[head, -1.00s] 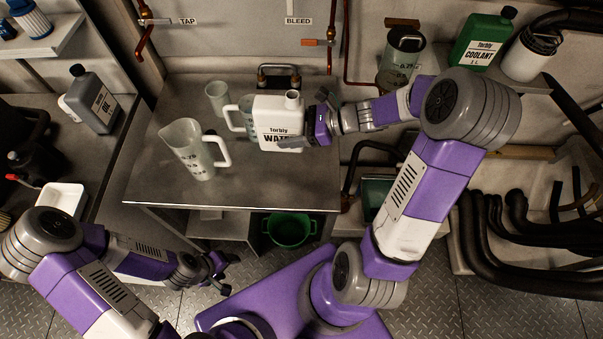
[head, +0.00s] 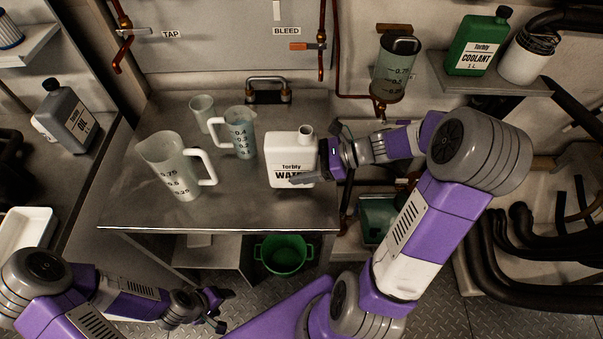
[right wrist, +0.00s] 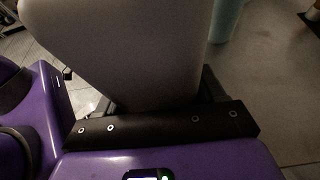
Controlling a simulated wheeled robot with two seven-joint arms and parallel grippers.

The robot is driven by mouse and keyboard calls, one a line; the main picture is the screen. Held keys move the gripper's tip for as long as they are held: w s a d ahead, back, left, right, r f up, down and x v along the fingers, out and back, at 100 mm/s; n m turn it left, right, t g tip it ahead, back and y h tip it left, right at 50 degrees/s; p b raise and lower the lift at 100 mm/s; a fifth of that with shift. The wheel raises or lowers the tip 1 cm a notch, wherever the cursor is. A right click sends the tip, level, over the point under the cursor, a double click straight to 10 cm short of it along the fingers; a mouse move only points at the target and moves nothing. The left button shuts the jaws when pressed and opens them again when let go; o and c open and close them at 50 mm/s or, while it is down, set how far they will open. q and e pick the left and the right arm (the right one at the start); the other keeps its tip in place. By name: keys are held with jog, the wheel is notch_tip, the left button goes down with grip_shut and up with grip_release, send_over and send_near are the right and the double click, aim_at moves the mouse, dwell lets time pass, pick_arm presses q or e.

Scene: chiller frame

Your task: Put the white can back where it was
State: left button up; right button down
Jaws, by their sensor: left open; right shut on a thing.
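The white can (head: 284,148), labelled Torbly WATER, is upright over the right part of the steel bench (head: 240,210). My right gripper (head: 306,174) is shut on it from its right side, one dark finger across the label's lower part. The can's open spout is at its top right. In the right wrist view the can (right wrist: 130,50) fills the space between the fingers, pale and tilted in the picture. I cannot tell whether its base touches the bench. My left gripper (head: 222,309) is open and empty, low in front of the bench, far from the can.
A large measuring jug (head: 165,155), a smaller jug (head: 240,140) and a cup (head: 202,108) stand left of the can. A tap fixture (head: 268,85) is behind. A shelf (head: 470,82) at right holds the green coolant can (head: 478,45) and a white-bodied container (head: 525,60). Bench front is clear.

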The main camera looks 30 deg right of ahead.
jog(key=shift+f+b, duration=0.45)
jog(key=shift+f, duration=0.85)
jog(key=shift+f, duration=0.1)
jog(key=shift+f, duration=0.1)
jog(key=shift+c, duration=0.6)
grip_release()
jog(key=shift+s+d+r, duration=0.1)
jog(key=shift+d+r, duration=0.1)
jog(key=shift+r, duration=0.05)
jog(key=p+v, duration=0.4)
jog(key=v, duration=0.7)
jog(key=shift+s+d, duration=0.15)
jog(key=shift+d, duration=0.05)
